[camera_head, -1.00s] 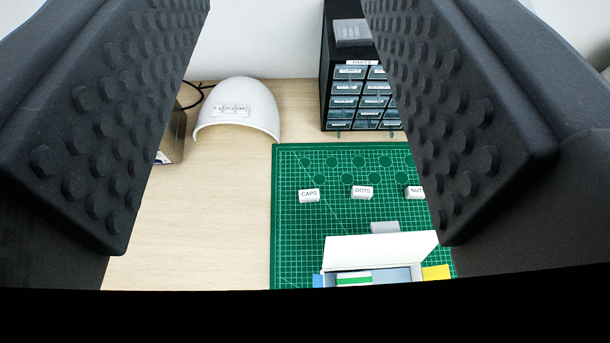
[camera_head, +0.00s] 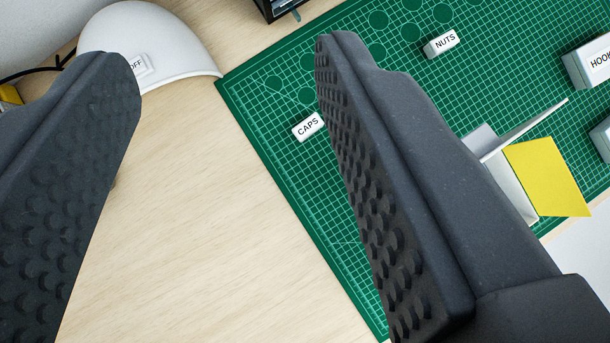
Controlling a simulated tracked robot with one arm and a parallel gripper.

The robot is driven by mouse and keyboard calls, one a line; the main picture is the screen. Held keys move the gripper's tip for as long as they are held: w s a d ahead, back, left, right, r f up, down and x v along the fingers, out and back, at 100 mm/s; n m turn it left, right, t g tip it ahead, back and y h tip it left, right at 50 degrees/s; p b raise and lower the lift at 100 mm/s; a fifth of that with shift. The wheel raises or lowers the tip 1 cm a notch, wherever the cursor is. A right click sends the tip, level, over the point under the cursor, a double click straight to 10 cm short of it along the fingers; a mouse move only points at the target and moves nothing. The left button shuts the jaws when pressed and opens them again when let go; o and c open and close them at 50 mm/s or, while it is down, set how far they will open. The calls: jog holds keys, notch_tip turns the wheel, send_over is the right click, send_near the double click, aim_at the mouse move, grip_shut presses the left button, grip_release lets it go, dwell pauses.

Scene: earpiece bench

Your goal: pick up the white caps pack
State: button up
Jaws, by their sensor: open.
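The white caps pack (camera_head: 308,127) is a small white block with "CAPS" on its top. It lies on the green cutting mat (camera_head: 300,215) near the mat's left edge, just left of my right finger, which may cover its right end. My gripper (camera_head: 230,60) is open and empty. Its two dark studded fingers stand wide apart, with bare wooden bench and part of the white dome between them. The pack shows between the fingers, close to the right one. I cannot tell the height of the fingers above it.
A white NUTS pack (camera_head: 441,42) lies on the mat beyond my right finger. An opened white box with a yellow flap (camera_head: 547,175) is at the right, with a HOOK box (camera_head: 590,62) behind. A white dome (camera_head: 150,40) stands at upper left. Bare bench (camera_head: 190,220) is free.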

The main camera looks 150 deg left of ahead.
jog(key=w+a+f+m+g+h, duration=0.1)
jog(key=a+f+m+g+h, duration=0.15)
jog(key=f, duration=0.45)
jog(key=w+a+f+m+g+h, duration=0.1)
jog(key=w+f+m+g+h, duration=0.15)
jog(key=f, duration=0.45)
jog(key=m+g+h, duration=0.3)
jog(key=m+h, duration=0.1)
jog(key=m, duration=0.2)
send_near(305, 128)
jog(key=v, duration=0.5)
jog(key=shift+f+m+b, duration=0.2)
jog(key=shift+m+b, duration=0.1)
jog(key=shift+m, duration=0.2)
jog(key=shift+b+x, duration=1.6)
jog(key=shift+b, duration=0.05)
jog(key=shift+b+x, duration=0.85)
jog(key=shift+x, duration=0.55)
jog(key=shift+b+x, duration=0.6)
jog(key=shift+x, duration=3.25)
jog(key=shift+r, duration=0.15)
grip_shut()
